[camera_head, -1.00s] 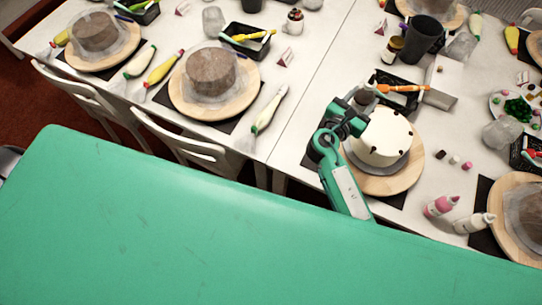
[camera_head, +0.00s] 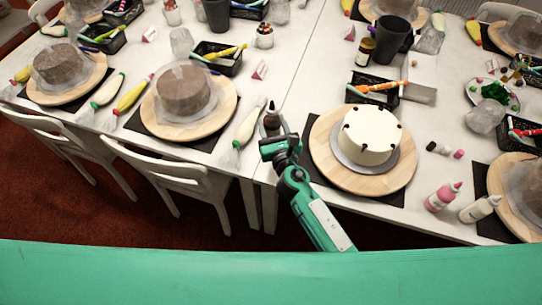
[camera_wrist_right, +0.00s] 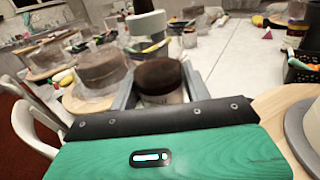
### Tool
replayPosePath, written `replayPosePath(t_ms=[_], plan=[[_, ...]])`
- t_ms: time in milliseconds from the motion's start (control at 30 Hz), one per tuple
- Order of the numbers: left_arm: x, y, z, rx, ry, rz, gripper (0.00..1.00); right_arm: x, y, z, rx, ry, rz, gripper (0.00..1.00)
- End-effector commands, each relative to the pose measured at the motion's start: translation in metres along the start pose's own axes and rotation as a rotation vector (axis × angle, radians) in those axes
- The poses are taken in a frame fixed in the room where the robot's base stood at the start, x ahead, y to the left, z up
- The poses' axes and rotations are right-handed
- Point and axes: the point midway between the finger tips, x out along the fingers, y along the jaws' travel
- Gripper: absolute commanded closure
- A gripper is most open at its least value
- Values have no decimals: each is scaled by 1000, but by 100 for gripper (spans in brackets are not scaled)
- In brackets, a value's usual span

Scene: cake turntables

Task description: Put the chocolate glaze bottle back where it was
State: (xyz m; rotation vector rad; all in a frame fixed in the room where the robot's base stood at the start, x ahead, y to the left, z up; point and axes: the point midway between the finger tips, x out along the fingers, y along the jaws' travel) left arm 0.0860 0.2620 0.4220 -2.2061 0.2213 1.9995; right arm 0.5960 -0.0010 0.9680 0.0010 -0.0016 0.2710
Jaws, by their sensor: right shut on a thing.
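The chocolate glaze bottle (camera_head: 271,119) is brown with a dark pointed tip. It stands about upright in my right gripper (camera_head: 275,136), which is shut on it. In the head view both are left of the white cake (camera_head: 368,135), near the front of the white table. I cannot tell whether the bottle's base touches the table; the gripper hides its lower part. In the right wrist view, a brown, round-topped shape (camera_wrist_right: 160,77) shows between the fingers. My left gripper is out of view.
The cake stands on a round wooden turntable (camera_head: 327,160). A piping bag (camera_head: 250,123) lies close left of the bottle. A pink bottle (camera_head: 442,197) and a white bottle (camera_head: 479,208) stand at the right front. Chairs (camera_head: 173,176) line the front left edge.

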Motion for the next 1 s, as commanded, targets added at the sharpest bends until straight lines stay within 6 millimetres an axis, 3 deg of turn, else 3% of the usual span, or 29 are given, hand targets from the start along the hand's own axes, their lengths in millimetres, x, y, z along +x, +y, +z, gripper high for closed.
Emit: replayPosePath(t_ms=[33,300,600,833,1000], plan=[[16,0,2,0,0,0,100,0,0,-21,1,0,-2,61],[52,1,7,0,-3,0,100,1,0,-72,-1,-2,-1,61],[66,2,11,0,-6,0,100,0,0,-94,0,-2,-1,61],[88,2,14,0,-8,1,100,0,-1,-127,-3,-2,-1,61],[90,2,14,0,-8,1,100,0,-1,-132,-1,-4,-1,61]])
